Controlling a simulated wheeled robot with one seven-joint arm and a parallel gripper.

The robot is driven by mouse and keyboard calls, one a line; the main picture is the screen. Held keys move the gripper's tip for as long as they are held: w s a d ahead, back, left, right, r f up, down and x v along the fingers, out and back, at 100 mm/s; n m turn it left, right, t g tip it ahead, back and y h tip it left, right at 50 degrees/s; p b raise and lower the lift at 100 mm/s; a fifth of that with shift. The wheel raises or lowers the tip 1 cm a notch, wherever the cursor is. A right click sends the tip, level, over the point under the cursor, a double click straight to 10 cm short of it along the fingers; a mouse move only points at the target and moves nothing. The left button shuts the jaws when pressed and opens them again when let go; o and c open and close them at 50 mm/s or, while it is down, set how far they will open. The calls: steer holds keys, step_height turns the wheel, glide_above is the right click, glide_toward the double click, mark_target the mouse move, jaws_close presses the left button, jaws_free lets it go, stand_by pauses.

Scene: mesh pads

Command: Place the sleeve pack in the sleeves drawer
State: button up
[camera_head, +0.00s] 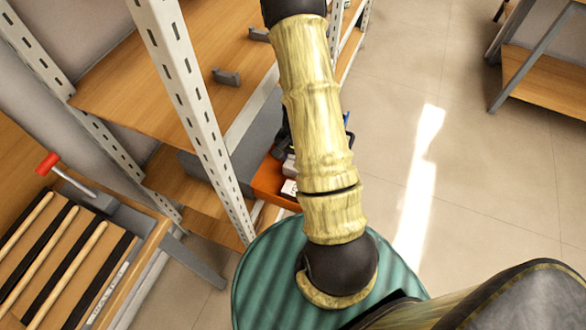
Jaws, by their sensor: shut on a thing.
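My gripper cannot be made out; my arm, in a pale yellow cover, stands in the middle of the view and hides what lies behind it. Dark parts show at the arm's edges beside an orange open-topped drawer or bin (268,182), and I cannot tell whether they belong to my gripper. The bin is partly hidden by the arm, and small white and dark items (290,187) show at it. I cannot tell whether this is the sleeves drawer. I cannot identify the sleeve pack.
A rack with white slotted posts (188,90) and wooden shelves (125,88) stands left of the arm. A bench with striped slats (55,258) and a red-knobbed lever (48,163) is at lower left. Another wooden-shelved rack (548,83) stands at upper right. Tiled floor (490,170) is open on the right.

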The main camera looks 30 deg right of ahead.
steer(key=shift+f+b, duration=0.3)
steer(key=shift+f, duration=1.55)
steer(key=shift+f, duration=0.1)
steer(key=o, duration=1)
steer(key=r, duration=0.4)
steer(key=r+p, duration=0.1)
steer(key=r, duration=0.3)
steer(key=w+d+r+p, duration=0.1)
steer(key=r, duration=0.3)
steer(key=shift+r, duration=0.1)
